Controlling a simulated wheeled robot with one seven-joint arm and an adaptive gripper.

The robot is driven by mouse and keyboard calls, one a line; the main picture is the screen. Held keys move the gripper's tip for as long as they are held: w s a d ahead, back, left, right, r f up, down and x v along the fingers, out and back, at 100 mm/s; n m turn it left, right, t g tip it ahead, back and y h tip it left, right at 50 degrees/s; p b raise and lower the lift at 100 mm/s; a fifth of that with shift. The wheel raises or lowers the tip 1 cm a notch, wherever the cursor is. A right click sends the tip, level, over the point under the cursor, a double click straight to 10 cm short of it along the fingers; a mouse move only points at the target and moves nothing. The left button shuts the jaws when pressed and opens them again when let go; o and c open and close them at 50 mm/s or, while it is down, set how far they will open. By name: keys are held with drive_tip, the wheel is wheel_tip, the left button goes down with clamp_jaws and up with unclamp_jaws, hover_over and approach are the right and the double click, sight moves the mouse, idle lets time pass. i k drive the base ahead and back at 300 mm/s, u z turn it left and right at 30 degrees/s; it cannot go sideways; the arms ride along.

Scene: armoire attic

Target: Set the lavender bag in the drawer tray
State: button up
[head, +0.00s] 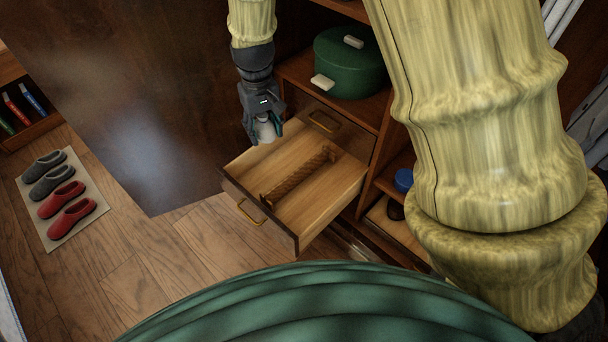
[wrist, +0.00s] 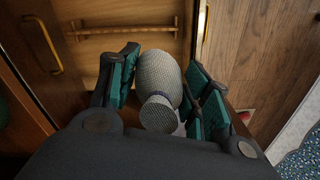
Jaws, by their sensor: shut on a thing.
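My gripper (head: 263,128) is shut on the lavender bag (head: 265,131), a small pale grey pouch with a tied neck. In the wrist view the bag (wrist: 158,78) sits between the teal finger pads, its round body pointing away from me. The open drawer (head: 247,180) is of light wood. A twisted wooden bar (head: 300,174) lies across its inside, and it also shows in the wrist view (wrist: 122,30). In the head view the bag appears at the drawer's far left edge. Its height above the drawer is hard to tell.
A lidded green pot (head: 350,68) stands on the shelf above the drawer. Grey and red slippers (head: 68,197) lie on a mat at the left. The wooden floor (head: 170,265) before the drawer is clear.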

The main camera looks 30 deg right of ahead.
sight(270, 177)
drive_tip(key=k, duration=0.35)
drive_tip(key=u, duration=1.35)
drive_tip(key=i, duration=1)
drive_tip(key=z, duration=1.95)
